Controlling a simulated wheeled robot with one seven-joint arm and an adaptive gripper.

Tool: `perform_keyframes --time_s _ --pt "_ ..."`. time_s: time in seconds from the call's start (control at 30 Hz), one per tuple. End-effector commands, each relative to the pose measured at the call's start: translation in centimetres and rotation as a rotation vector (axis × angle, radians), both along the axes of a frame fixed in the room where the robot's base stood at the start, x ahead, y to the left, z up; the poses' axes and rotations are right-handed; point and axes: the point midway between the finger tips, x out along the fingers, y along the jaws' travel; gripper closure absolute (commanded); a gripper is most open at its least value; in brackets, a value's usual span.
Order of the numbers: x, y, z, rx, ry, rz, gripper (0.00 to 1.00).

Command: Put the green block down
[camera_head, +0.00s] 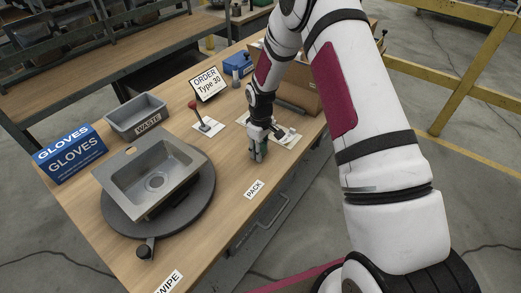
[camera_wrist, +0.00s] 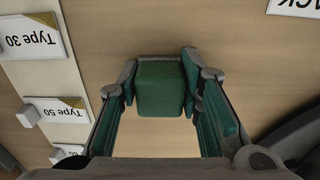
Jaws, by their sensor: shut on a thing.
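My gripper (camera_head: 256,152) points down over the wooden table, near the front edge and behind the PACK label (camera_head: 254,189). In the wrist view its fingers (camera_wrist: 160,88) are shut on both sides of a green block (camera_wrist: 160,91). The block sits between the fingertips with wood behind it. I cannot tell whether the block touches the table. In the head view the block is too small to make out between the fingers.
The wooden table (camera_head: 222,203) is bare around the PACK label. To the left are a grey sink (camera_head: 130,178) on a round turntable (camera_head: 203,200), a WASTE bin (camera_head: 137,112) and a GLOVES box (camera_head: 70,155). Type 30 (camera_wrist: 28,40) and Type 50 (camera_wrist: 58,112) cards lie nearby. A cardboard box (camera_head: 297,92) stands behind.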

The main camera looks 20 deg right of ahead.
Motion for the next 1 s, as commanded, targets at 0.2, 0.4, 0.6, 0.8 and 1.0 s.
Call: perform_keyframes --time_s 0.2,0.4,0.6,0.8,1.0 --pt "-0.3 0.0 -1.2 0.001 0.007 0.000 0.47" --pt "-0.3 0.0 -1.1 0.001 0.008 0.000 0.47" --pt "-0.3 0.0 -1.0 0.001 0.008 0.000 0.47" --pt "-0.4 0.0 -0.9 0.001 0.008 0.000 0.47" --pt "-0.3 0.0 1.1 0.001 0.005 0.000 0.47"
